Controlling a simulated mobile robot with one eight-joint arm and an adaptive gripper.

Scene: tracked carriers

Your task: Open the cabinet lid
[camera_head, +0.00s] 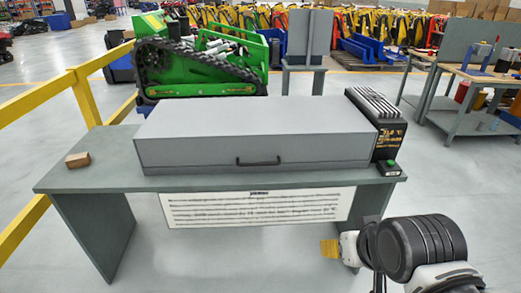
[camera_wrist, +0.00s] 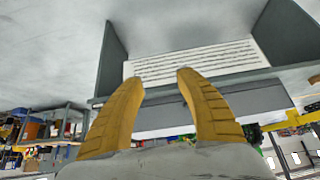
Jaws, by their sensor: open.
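A long grey cabinet (camera_head: 200,155) lies on a grey table. Its flat lid (camera_head: 260,114) is closed. A black handle (camera_head: 258,162) sits on the front face, near the middle of its width. My gripper (camera_head: 329,249) is low at the right front of the table, apart from the cabinet. In the wrist view my gripper (camera_wrist: 160,85) shows two yellow fingers, spread with nothing between them. That view looks upside down at the table front and its white text panel (camera_wrist: 190,62). The handle cannot be made out there.
The grey table (camera_head: 100,174) carries a small brown block (camera_head: 78,160) at left and a black box (camera_head: 385,130) against the cabinet's right end. A yellow railing (camera_head: 35,112) runs along the left. Floor in front is clear.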

